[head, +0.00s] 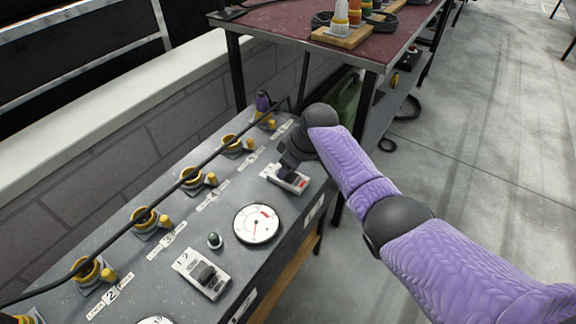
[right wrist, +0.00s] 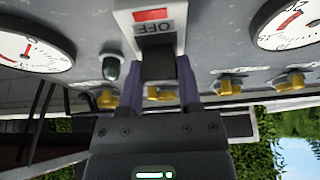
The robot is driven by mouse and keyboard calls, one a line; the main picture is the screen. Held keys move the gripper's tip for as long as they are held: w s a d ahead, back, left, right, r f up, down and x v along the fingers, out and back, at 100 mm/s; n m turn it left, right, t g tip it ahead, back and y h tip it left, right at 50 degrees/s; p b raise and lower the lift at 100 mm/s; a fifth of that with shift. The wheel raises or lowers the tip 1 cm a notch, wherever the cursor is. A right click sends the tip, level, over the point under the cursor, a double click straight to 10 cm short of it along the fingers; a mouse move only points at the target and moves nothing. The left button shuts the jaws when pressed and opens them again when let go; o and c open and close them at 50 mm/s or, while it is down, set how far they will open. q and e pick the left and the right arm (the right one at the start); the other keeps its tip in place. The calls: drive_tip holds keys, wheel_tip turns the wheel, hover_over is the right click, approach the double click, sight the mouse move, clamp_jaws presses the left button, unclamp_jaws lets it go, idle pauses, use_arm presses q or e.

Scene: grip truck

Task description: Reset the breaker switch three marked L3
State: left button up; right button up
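A breaker switch (head: 290,178) with a pale plate and a red mark sits at the far right end of the grey panel. In the right wrist view its plate (right wrist: 155,20) shows a red window and the word OFF, with a black lever (right wrist: 160,65) below. My right gripper (head: 293,152) is at this switch. In the wrist view its two purple fingers (right wrist: 161,92) stand apart, one on each side of the lever; whether they press on it I cannot tell. A second breaker switch (head: 203,275) is nearer on the panel. The L3 marking is not legible. My left gripper is not in view.
The grey panel (head: 125,243) carries a round gauge (head: 256,224), a green lamp (head: 214,240) and several yellow connectors. A black cable (head: 165,192) runs along above it. A red-topped table (head: 285,22) stands behind. The concrete floor at right is open.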

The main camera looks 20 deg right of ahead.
clamp_jaws()
drive_tip(key=shift+s+d+r+t+y+p, duration=0.1)
drive_tip(key=shift+s+d+t+y+p, duration=0.25)
drive_tip(key=shift+t+p, duration=0.4)
drive_tip(key=shift+t+y+p, duration=0.35)
drive_tip(key=shift+y+p, duration=0.05)
drive_tip(key=shift+y, duration=0.05)
drive_tip(key=shift+s+d+f+t+y+b, duration=0.2)
drive_tip(key=shift+s+f+t+y+b, duration=0.15)
drive_tip(key=shift+t+y, duration=0.45)
drive_tip(key=shift+t+b, duration=0.3)
drive_tip(key=shift+t, duration=0.1)
